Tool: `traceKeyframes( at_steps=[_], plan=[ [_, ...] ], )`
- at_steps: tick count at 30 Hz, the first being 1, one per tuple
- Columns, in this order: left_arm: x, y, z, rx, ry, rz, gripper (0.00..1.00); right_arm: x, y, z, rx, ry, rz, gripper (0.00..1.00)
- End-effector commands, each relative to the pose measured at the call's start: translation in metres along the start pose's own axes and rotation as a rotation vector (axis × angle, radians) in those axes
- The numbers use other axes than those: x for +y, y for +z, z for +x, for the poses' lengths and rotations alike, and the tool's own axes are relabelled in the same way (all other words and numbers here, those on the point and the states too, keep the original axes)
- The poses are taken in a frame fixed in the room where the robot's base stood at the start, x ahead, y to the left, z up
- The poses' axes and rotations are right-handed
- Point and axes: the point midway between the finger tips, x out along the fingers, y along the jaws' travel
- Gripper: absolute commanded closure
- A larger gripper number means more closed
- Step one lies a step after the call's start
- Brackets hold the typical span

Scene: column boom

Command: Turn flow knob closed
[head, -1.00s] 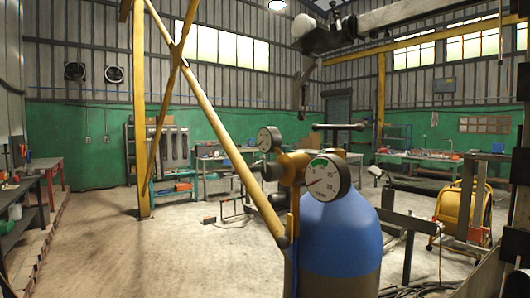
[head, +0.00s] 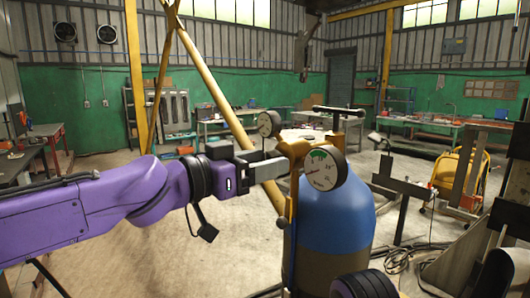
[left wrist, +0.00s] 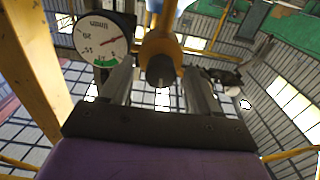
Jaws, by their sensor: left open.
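A brass regulator (head: 296,149) with a front gauge (head: 323,168) and a smaller rear gauge (head: 269,123) sits at the top of a blue gas cylinder (head: 335,218). My left gripper (head: 282,164) reaches in from the left to the regulator and is open. In the left wrist view, a dark round knob (left wrist: 161,70) on the brass body lies between the two spread fingers of my left gripper (left wrist: 161,82). I cannot tell whether either finger touches it. A gauge (left wrist: 103,40) is beside it, upside down. In the head view the knob is hidden.
A black T-handle (head: 338,111) stands just behind the regulator. A yellow diagonal brace (head: 215,88) passes behind my left gripper. A yellow cart (head: 455,185) and metal stands are to the right. Workbenches line the green wall, with open floor before them.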

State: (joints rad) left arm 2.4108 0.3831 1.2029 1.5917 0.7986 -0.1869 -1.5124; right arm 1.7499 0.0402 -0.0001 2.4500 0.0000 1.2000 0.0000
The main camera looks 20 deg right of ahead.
Motion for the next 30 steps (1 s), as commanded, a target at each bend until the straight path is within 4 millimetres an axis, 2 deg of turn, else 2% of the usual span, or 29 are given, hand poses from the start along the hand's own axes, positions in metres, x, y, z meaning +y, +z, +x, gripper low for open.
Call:
traceKeyframes(
  at_steps=[3,10,11,15,16,23,30],
  plan=[
    [-0.0003,-0.0001,0.0084,0.000,-0.001,-0.002,0.39,0.0003,-0.0014,-0.0034,0.000,0.000,0.000,1.00],
    [-0.0003,0.0011,0.0093,0.000,-0.001,-0.002,0.39,0.0001,-0.0011,-0.0027,0.000,0.000,0.000,1.00],
    [-0.0003,0.0011,0.0093,0.000,-0.001,-0.002,0.45,0.0002,-0.0011,-0.0027,0.000,0.000,0.000,1.00],
    [-0.0003,0.0011,0.0091,0.000,-0.001,-0.002,0.91,0.0001,-0.0011,-0.0027,0.000,0.000,0.000,1.00],
    [-0.0003,0.0011,0.0091,0.000,-0.001,-0.002,0.95,0.0001,-0.0011,-0.0027,0.000,0.000,0.000,1.00],
    [-0.0004,0.0011,0.0089,-0.001,-0.001,-0.013,0.95,0.0001,-0.0011,-0.0027,0.000,0.000,0.000,1.00],
    [-0.0003,0.0013,0.0090,-0.003,-0.001,-0.104,0.95,0.0001,-0.0011,-0.0027,0.000,0.000,0.000,1.00]
  ],
)
